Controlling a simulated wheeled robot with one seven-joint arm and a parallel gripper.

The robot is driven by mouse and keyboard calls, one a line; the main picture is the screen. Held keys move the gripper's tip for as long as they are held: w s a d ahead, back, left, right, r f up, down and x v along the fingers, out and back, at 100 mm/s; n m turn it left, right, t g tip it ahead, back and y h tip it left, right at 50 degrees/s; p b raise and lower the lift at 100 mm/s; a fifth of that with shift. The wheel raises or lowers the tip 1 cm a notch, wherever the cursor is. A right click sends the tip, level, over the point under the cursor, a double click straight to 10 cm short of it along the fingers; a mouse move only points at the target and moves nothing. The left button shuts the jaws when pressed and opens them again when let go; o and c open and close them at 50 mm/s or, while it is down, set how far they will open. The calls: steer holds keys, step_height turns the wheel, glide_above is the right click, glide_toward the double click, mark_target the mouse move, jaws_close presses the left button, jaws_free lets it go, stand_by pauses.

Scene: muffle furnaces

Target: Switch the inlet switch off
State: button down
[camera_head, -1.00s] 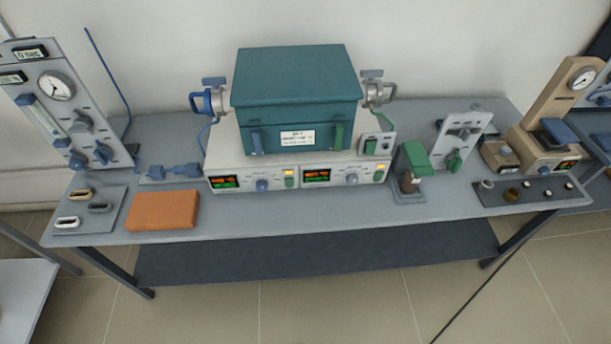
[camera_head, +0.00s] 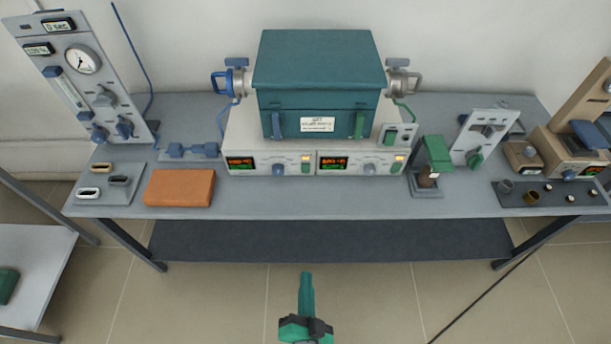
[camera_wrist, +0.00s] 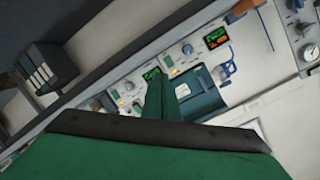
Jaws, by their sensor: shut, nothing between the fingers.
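No label legible here tells which control is the inlet switch. A blue inline fitting (camera_head: 192,150) lies on the bench right of the panel. My gripper (camera_head: 306,276) is shut and empty, in front of the bench, well apart from the panel. Its green fingers also show in the wrist view (camera_wrist: 158,82), pointing towards the furnace's control front.
The teal furnace (camera_head: 318,90) sits mid-bench on a white base with two lit displays. An orange block (camera_head: 180,188) and a small tray (camera_head: 100,197) lie front left. A right panel (camera_head: 480,135) and green-topped device (camera_head: 434,155) stand right.

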steer(key=w+r+m, duration=0.2)
steer(key=w+m, duration=0.7)
steer(key=w, duration=1.1)
steer(key=shift+m, duration=0.4)
glide_toward(306, 167)
steer(key=x, duration=0.5)
steer(key=shift+w+f, duration=0.1)
steer(key=shift+f, duration=0.2)
steer(key=shift+w+a, duration=0.2)
steer(key=shift+w, duration=0.2)
steer(key=shift+d, duration=0.1)
steer(key=shift+d, duration=0.15)
steer(key=shift+r, duration=0.1)
